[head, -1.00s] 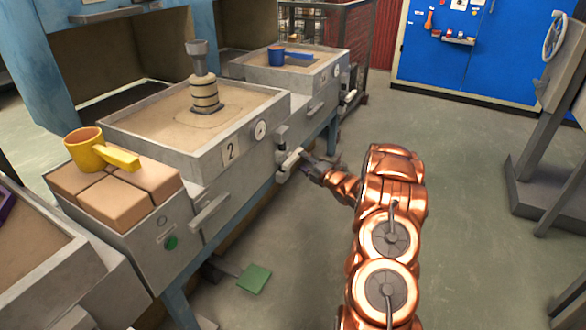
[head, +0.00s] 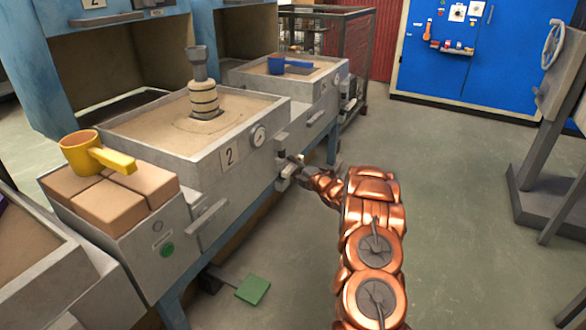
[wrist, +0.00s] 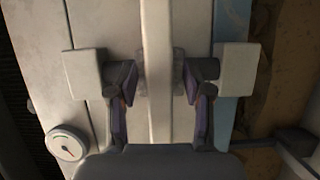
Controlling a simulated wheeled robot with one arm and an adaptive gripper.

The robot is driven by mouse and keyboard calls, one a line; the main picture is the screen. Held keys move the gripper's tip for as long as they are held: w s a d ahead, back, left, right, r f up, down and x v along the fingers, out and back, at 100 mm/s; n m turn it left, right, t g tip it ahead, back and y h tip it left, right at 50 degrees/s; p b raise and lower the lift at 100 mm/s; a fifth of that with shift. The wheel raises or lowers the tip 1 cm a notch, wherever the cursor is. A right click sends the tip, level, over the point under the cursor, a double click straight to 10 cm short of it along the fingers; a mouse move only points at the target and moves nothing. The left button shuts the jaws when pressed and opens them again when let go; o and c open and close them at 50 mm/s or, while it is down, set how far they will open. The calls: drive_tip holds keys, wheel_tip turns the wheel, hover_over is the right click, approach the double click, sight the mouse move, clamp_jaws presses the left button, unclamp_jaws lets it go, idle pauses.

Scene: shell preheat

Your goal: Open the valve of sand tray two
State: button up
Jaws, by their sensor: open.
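Sand tray two (head: 205,165) is a grey box filled with sand, with a "2" label and a round gauge on its front. Its valve (head: 284,172), with a pale handle, is at the right part of the front. My gripper (head: 305,170) is at the valve, small and partly hidden by my copper arm. In the wrist view my gripper (wrist: 160,84) is open, with its dark fingers on both sides of a long pale bar, the valve handle (wrist: 157,40). I see no clear contact with the bar. The gauge (wrist: 67,143) is at lower left.
A ringed metal piece (head: 203,95) stands in the sand. A yellow cup (head: 82,152) sits on bricks (head: 105,205) at left. A green pedal (head: 253,290) is on the floor.

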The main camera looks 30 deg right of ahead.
drive_tip(key=shift+w, duration=0.1)
drive_tip(key=shift+c, duration=0.3)
clamp_jaws()
